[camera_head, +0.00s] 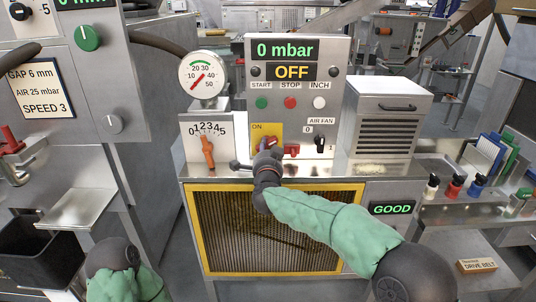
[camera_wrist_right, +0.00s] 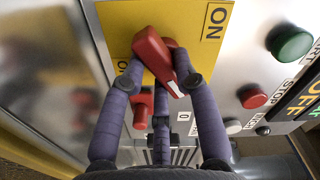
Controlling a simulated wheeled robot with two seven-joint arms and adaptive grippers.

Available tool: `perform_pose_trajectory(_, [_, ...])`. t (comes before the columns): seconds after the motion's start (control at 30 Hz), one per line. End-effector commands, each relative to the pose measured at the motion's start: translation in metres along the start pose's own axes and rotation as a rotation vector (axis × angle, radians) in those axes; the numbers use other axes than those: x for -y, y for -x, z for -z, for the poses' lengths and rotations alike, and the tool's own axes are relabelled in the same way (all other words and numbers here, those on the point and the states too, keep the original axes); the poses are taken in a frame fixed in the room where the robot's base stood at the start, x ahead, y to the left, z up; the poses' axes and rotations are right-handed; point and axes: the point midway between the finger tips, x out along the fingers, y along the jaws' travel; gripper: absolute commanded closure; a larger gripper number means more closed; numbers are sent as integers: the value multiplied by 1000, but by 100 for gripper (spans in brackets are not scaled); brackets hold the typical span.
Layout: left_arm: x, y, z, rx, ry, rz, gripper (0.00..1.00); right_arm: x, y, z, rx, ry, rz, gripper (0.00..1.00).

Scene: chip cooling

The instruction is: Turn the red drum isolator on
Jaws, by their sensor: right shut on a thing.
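The red drum isolator handle (camera_wrist_right: 153,52) stands on a yellow plate (camera_head: 275,130) marked ON, on the front of the grey panel. In the head view my right gripper (camera_head: 267,157) reaches up to the plate and covers most of the handle. In the right wrist view its purple-grey fingers (camera_wrist_right: 160,88) are closed around the handle, which lies slantwise between them. The OFF mark and the plate's lower part are hidden. My left arm shows at the bottom left of the head view; its gripper is outside the picture.
The panel displays (camera_head: 291,72) read 0 mbar and OFF. START (camera_head: 261,103), STOP (camera_head: 291,103) and INCH (camera_head: 319,103) buttons sit above the plate. A small red part (camera_head: 291,149) and a black AIR FAN switch (camera_head: 320,144) are close on the right. An orange lever (camera_head: 208,150) stands left.

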Motion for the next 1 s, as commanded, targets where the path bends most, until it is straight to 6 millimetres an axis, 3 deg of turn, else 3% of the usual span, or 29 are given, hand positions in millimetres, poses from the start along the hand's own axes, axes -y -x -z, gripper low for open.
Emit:
perform_pose_trajectory(0.5, [12,-34,1,0,0,0,60,-2,0,-4,1,-423,-2,100])
perform_pose_trajectory(1.0, [15,-42,2,0,0,0,60,-1,0,-4,1,-569,-3,100])
